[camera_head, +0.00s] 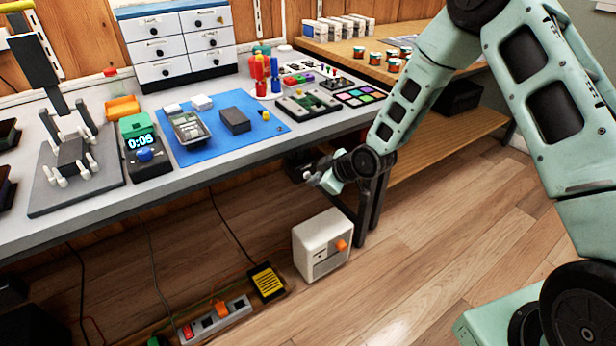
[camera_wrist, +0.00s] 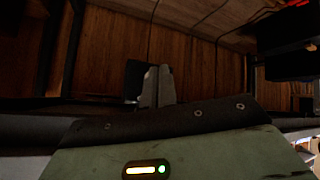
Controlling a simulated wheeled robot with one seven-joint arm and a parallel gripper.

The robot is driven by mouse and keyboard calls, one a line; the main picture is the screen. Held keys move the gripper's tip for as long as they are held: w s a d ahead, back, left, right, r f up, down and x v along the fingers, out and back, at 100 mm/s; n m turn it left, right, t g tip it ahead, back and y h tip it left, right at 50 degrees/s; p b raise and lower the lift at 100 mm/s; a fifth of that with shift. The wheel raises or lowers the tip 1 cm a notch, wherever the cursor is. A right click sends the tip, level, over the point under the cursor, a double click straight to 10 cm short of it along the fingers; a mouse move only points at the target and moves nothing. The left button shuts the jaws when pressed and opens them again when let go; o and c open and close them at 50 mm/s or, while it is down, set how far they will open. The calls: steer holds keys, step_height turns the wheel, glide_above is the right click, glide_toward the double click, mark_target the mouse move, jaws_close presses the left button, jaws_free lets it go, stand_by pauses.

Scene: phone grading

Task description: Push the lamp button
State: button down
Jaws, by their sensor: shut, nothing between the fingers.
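No lamp button can be made out with certainty. A small red knob (camera_head: 110,72) shows at the back of the bench, but I cannot tell whether it belongs to a lamp. A yellow bar (camera_head: 16,6), perhaps part of a lamp, is cut off at the top left. My gripper (camera_head: 310,178) is at the bench's front edge, low and beside the table leg, far to the right of both. In the wrist view my gripper's grey fingers (camera_wrist: 157,86) are together and empty, facing dark wood panelling.
The grey bench (camera_head: 190,178) holds a black stand (camera_head: 75,180), a timer (camera_head: 145,150), a blue mat (camera_head: 185,155) and drawers (camera_head: 180,45). A white box (camera_head: 322,246) and a power strip (camera_head: 215,322) are on the floor. Open floor lies to the right.

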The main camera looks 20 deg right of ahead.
steer(key=shift+w+a, duration=0.1)
steer(key=shift+w, duration=0.2)
steer(key=shift+s, duration=0.15)
stand_by(0.4)
steer(key=shift+s+d, duration=0.3)
steer(key=shift+s, duration=0.4)
steer(key=s+d, duration=0.2)
steer(key=s, duration=0.3)
steer(key=shift+s, duration=0.35)
steer(key=shift+a, duration=0.1)
